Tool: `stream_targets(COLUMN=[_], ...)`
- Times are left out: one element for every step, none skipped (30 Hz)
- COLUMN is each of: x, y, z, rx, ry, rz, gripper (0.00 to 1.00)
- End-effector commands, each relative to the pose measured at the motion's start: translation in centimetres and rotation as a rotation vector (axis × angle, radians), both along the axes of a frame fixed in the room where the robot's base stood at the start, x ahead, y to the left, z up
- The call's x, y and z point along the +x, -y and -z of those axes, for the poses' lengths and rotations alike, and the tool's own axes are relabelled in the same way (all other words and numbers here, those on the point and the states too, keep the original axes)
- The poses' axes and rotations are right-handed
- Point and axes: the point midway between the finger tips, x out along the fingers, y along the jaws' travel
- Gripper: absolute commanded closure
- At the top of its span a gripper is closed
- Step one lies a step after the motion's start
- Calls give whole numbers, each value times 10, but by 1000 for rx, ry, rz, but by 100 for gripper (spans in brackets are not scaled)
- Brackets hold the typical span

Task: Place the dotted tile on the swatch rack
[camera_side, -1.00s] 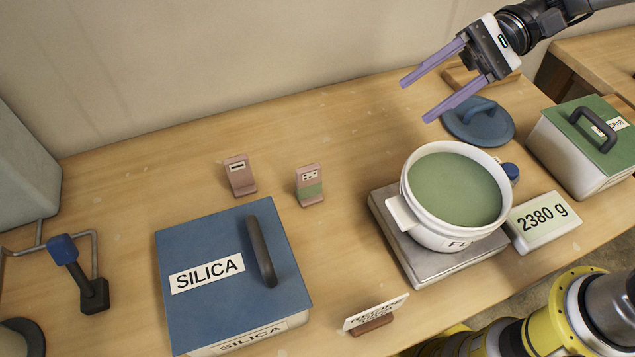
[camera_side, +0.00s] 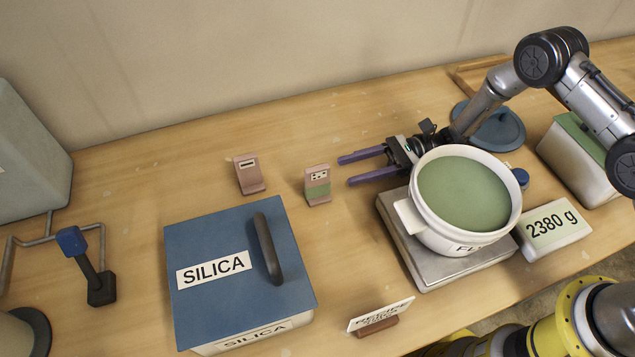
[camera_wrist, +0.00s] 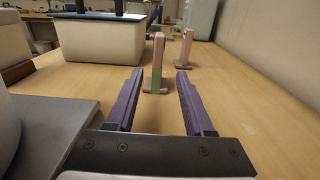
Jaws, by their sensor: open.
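The dotted tile (camera_side: 317,185) stands upright on the table, pinkish with a white dotted label and a green lower band. It also shows in the wrist view (camera_wrist: 158,62), ahead of and between my fingertips. My gripper (camera_side: 345,171) is low over the table, open and empty, its purple fingers pointing left just short of the tile. The fingers also show in the wrist view (camera_wrist: 159,76). A second pinkish tile (camera_side: 249,173) with a bar mark stands farther left, and behind it in the wrist view (camera_wrist: 187,47). I cannot clearly identify the swatch rack; a wooden frame (camera_side: 462,80) lies at the back right.
A white pot (camera_side: 408,215) of green material sits on a scale (camera_side: 390,228) close beside my gripper. A display (camera_side: 552,228) reads 2380 g. The blue-lidded SILICA box (camera_side: 205,250) is in front of the tiles. A blue lid (camera_side: 508,130) lies behind the pot.

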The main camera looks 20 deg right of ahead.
Motion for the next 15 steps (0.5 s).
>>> stream_targets(x=[-1,-1,-1,-1,-1,-1,-1,-1,-1,-1,-1,0,0,0,-1], y=[-12,-18,-26,-31,-37,-43,-47,-50,-55,-57,-59,-61,-62,-63,-66], z=[0,0,0,0,0,0,0,0,0,0,0,0,-1,-1,-1], rx=[-1,-1,-1,-1,-1,-1,-1,-1,-1,-1,-1,-1,-1,-1,-1], ry=[0,0,1,1,0,0,0,0,1,1,1,1,1,1,1], rz=[-5,-5,-4,-5,-4,-4,-4,-3,-2,-3,-2,-1,0,0,-1], gripper=[48,48,48,48,48,48,48,48,48,48,48,48,48,48,48])
